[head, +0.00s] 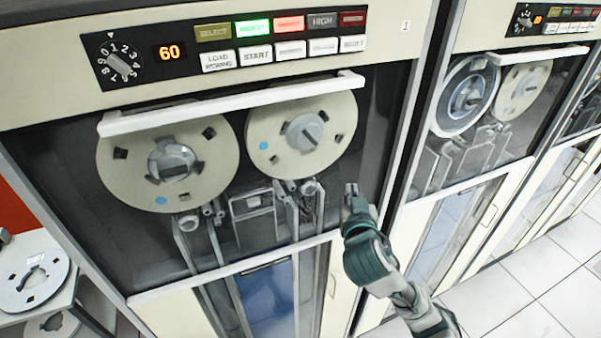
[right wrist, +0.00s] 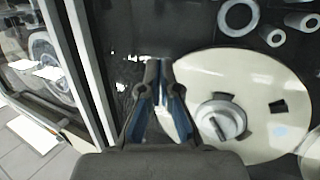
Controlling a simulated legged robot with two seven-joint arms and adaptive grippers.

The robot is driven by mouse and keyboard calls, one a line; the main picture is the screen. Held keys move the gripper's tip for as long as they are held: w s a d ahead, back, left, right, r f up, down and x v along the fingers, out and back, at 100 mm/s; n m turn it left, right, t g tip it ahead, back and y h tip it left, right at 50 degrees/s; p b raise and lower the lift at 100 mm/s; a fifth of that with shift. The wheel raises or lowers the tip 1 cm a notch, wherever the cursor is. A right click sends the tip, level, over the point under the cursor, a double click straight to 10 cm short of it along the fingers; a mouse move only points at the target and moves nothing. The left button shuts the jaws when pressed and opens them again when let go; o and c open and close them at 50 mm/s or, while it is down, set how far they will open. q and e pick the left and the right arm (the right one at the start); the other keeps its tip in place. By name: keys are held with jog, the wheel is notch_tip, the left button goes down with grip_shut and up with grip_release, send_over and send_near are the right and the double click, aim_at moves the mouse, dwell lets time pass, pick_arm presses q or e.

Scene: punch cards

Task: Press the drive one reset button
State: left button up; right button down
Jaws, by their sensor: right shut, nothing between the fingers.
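The drive one panel carries a lower row of white buttons. The rightmost white button (head: 352,44), whose small label looks like RESET, sits under a dark red lamp. A small tag reading 1 (head: 405,26) is at the cabinet's upper right. My right gripper (head: 351,189) is shut and empty, fingertips pointing up, in front of the dark tape bay right of and below the right reel, well below the button row. The button is not seen there. My left gripper is not in view.
A white bar (head: 235,101) crosses the bay between the buttons and the gripper. Two reels (head: 168,160) and (head: 300,133) sit below it. A second drive (head: 500,85) stands to the right. Loose reels (head: 33,275) lie at the lower left.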

aim_at(352, 43)
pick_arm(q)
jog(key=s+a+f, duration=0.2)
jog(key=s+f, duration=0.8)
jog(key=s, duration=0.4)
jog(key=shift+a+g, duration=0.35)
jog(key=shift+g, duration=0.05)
pick_arm(e)
jog(key=s+r+m+t+h, duration=0.2)
jog(key=s+r, duration=0.1)
jog(key=r, duration=0.7)
jog(key=s+r+m+t+h, duration=0.1)
jog(key=s+r, duration=0.3)
jog(key=r, duration=0.7)
jog(key=s+r+m+t+h, duration=0.2)
jog(key=s+r+t, duration=0.1)
jog(key=r, duration=0.8)
jog(key=shift+s+d+r+m+h, duration=0.15)
jog(key=shift+s+d+m+h, duration=0.2)
jog(key=shift+s, duration=0.3)
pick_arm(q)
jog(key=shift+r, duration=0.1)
